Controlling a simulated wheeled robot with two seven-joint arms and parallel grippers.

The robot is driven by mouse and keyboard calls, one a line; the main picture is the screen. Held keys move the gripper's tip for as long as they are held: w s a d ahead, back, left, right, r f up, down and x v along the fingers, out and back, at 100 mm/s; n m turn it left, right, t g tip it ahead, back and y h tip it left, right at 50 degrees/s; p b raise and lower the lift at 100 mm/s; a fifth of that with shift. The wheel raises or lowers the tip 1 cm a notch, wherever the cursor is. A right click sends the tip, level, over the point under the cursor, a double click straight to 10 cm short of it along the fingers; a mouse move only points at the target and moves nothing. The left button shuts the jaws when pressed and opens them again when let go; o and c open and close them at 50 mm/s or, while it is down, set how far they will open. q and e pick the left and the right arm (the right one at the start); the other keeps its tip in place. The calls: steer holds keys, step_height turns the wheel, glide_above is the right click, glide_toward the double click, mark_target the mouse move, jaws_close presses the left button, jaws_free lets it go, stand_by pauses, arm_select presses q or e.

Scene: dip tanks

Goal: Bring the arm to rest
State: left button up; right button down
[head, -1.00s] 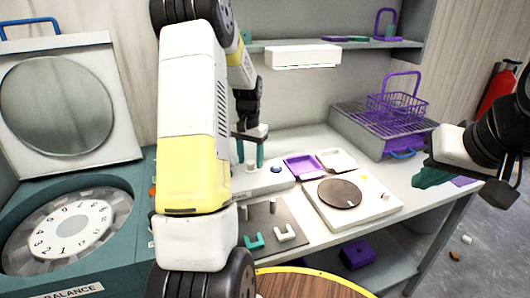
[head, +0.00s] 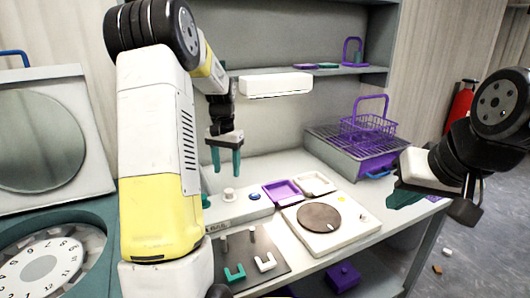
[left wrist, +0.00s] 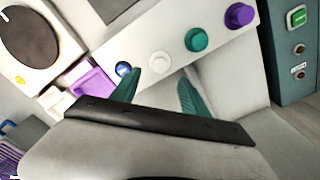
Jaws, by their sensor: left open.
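My left gripper (head: 226,160) has two teal fingers pointing down and apart. It hangs above the grey control strip (head: 238,208) with nothing between its fingers. In the left wrist view the open fingers (left wrist: 160,90) stand over the strip, which bears a blue button (left wrist: 123,69), a white knob (left wrist: 159,61), a teal knob (left wrist: 198,39) and a purple knob (left wrist: 239,15). My left arm crosses the left half of the head view. My right gripper (head: 408,194) is at the right, in front of the bench edge, and its teal fingers are seen too much from the side to judge.
A purple tray (head: 282,193) and a white plate unit with a dark disc (head: 318,217) sit on the bench. A purple basket (head: 372,127) stands on a rack behind. A white box (head: 276,84) hangs under the shelf (head: 330,70). A dial balance (head: 45,262) is at left.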

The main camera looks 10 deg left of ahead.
arm_select(q)
steer(key=s+d+r+t, duration=0.2)
steer(key=s+d+r, duration=0.25)
steer(key=r, duration=0.25)
steer(key=s+d+r+t, duration=0.1)
steer(key=s+d+r, duration=0.1)
steer(key=s, duration=0.5)
steer(key=s+d+r+t+h, duration=0.1)
steer(key=s+d, duration=0.3)
steer(key=s, duration=0.3)
steer(key=s+d+r+n+t+h, duration=0.1)
steer(key=s+d+r+t, duration=0.1)
steer(key=s, duration=0.5)
steer(key=shift+d+r, duration=0.35)
steer(key=shift+d, duration=0.45)
steer(key=shift+c, duration=0.4)
